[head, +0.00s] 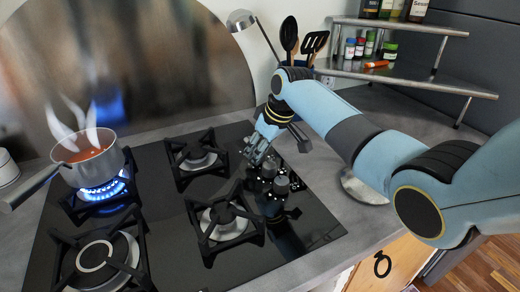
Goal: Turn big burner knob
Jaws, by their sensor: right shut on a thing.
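The black glass hob (160,222) has a column of dark burner knobs near its right side. Two knobs show clearly, one farther back (268,169) and one nearer (281,186). My right gripper (258,158) reaches down from the right to the back end of this column. It is shut on a knob there, mostly hidden by its fingers, so I cannot tell which burner it serves. The front left burner (108,262) looks the largest and shows no flame. My left gripper is not in view.
A steaming pot (92,165) of red food stands over a lit blue flame at the back left, its handle pointing left. Utensils (290,35) and a spice shelf (400,72) stand behind my right arm. Grey counter (335,165) lies right of the hob.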

